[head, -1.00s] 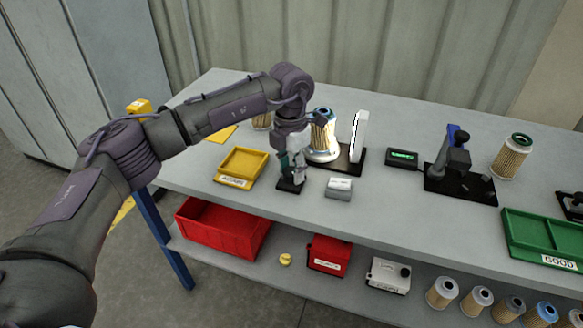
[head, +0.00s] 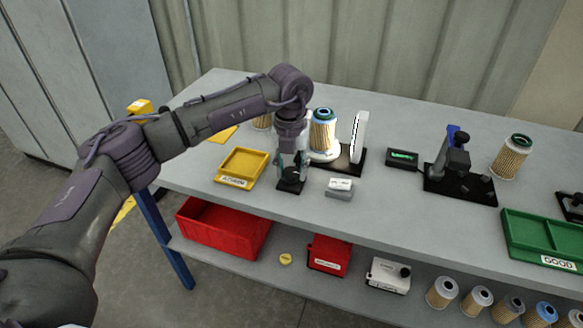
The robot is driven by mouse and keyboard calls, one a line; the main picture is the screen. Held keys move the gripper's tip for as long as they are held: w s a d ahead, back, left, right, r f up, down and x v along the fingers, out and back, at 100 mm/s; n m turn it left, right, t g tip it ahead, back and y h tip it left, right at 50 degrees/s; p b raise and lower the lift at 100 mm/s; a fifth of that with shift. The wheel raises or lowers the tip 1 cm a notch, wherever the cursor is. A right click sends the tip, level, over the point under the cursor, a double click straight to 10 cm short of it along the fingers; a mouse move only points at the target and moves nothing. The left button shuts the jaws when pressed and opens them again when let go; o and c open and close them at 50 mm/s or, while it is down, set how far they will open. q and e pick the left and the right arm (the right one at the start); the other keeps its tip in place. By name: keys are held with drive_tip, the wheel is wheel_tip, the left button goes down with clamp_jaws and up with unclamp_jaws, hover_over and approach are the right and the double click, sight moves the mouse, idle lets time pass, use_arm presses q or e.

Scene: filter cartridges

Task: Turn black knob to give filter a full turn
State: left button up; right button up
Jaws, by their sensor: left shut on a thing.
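My left gripper (head: 292,172) points down at the near side of the inspection stand and is shut on the black knob (head: 291,184), which sits low on a small black base on the table; the fingers hide most of the knob. Behind it to the right, a pleated filter (head: 322,132) with a blue-green top ring stands upright on a round white turntable (head: 325,154). A bright white panel (head: 358,136) stands upright just right of the filter on the black stand base (head: 350,168). My right gripper is not in view.
A yellow tray (head: 242,178) lies left of the gripper, and a small grey block (head: 339,189) lies close on its right. A display box (head: 402,158), a black fixture (head: 458,172) and a green GOOD tray (head: 512,228) stand further right. The front middle of the table is clear.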

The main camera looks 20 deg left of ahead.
sight(290, 171)
use_arm(q)
drive_tip(key=shift+w+r, duration=0.1)
idle(0.3)
drive_tip(key=o, duration=1.1)
drive_tip(key=shift+o, duration=0.2)
wheel_tip(290, 171, up, 12)
drive_tip(key=shift+a, duration=0.15)
